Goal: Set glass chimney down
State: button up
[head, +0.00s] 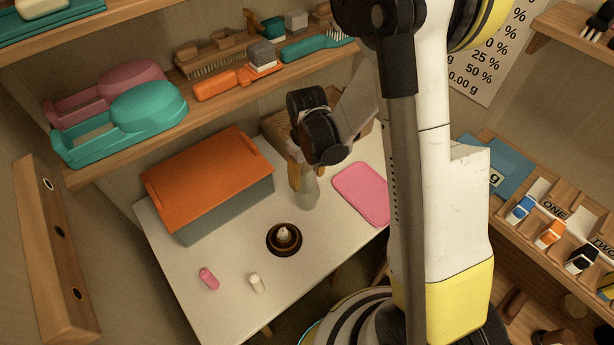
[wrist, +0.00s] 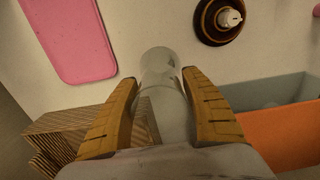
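The glass chimney (wrist: 160,82) is a clear, greyish tube between the fingers of my gripper (wrist: 160,80). The finger tips lie close against its sides, and my gripper appears shut on it. In the head view the chimney (head: 307,194) hangs below my gripper (head: 303,178), over the white table (head: 225,255), right of the orange-lidded box. I cannot tell whether its lower end touches the table. A dark round lamp base (head: 285,240) with a pale burner stands in front and to the left; it also shows in the wrist view (wrist: 207,22).
A pink mat (head: 362,193) lies right of the chimney. The orange-lidded grey box (head: 205,170) stands at the back left. A striped wooden box (wrist: 75,130) is close to my gripper. Small pink (head: 209,279) and white (head: 257,283) pieces lie near the front.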

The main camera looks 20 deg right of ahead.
jog(key=shift+o, duration=1.2)
notch_tip(320, 180, up, 13)
jog(key=p, duration=0.5)
jog(key=s+r+m+t, duration=0.3)
jog(key=s+r+t, duration=0.4)
jog(key=s+r, duration=0.5)
notch_tip(320, 180, up, 3)
jog(key=shift+s+r+m, duration=0.15)
jog(key=shift+s+m, duration=0.15)
jog(key=shift+s, duration=0.1)
